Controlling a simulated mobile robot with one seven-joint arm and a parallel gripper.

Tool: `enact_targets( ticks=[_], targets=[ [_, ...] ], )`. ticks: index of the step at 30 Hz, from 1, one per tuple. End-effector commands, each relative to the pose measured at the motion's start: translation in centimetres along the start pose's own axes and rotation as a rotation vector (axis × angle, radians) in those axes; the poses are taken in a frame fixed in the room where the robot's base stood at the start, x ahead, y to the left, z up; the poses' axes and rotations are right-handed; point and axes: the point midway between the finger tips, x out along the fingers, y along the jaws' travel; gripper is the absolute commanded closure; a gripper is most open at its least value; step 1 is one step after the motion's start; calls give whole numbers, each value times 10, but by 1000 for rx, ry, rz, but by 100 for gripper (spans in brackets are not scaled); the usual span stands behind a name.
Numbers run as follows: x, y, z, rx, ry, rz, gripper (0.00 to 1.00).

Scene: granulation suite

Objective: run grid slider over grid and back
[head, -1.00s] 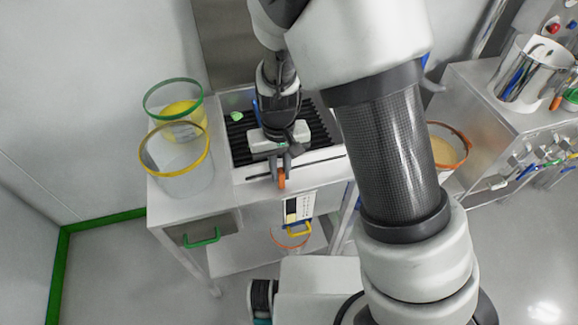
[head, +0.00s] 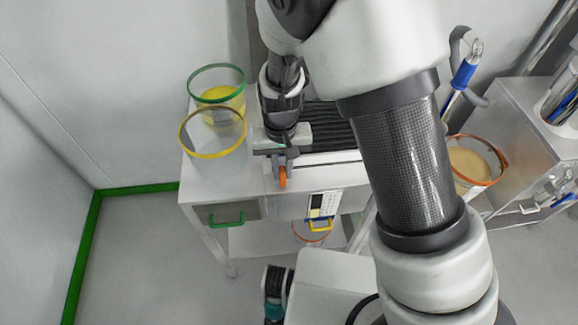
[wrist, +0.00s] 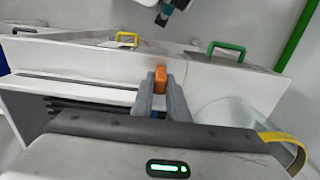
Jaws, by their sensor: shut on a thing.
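The grid (head: 328,122) is a set of dark ribs in the top of the steel cart, partly hidden by my arm; a little of it shows in the wrist view (wrist: 70,104). The grid slider shows as an orange handle (head: 282,178) at the grid's left end, by the front edge. My gripper (head: 281,163) is shut on this handle. In the wrist view the orange handle (wrist: 160,74) sits between the two grey fingertips of my gripper (wrist: 161,88). The rest of the slider is hidden by my gripper.
A clear tub with a yellow rim (head: 212,155) stands close left of my gripper, and a green-rimmed tub (head: 217,72) with yellow contents stands behind it. A control panel (head: 322,205) is on the cart's front. An orange-rimmed tub (head: 470,160) stands at right.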

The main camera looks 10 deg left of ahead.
Motion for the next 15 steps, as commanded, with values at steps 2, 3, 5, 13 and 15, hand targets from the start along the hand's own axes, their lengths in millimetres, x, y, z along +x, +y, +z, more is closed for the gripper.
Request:
enact_targets(
  ticks=[2, 3, 5, 13, 15],
  targets=[
    [-2, -2, -3, -1, 7, -2, 100],
    [-2, -2, -3, -1, 7, -2, 100],
    [-2, -2, -3, -1, 7, -2, 100],
    [-1, 7, -3, 3, 8, -2, 100],
    [-1, 13, -3, 2, 7, -2, 100]
  ],
)
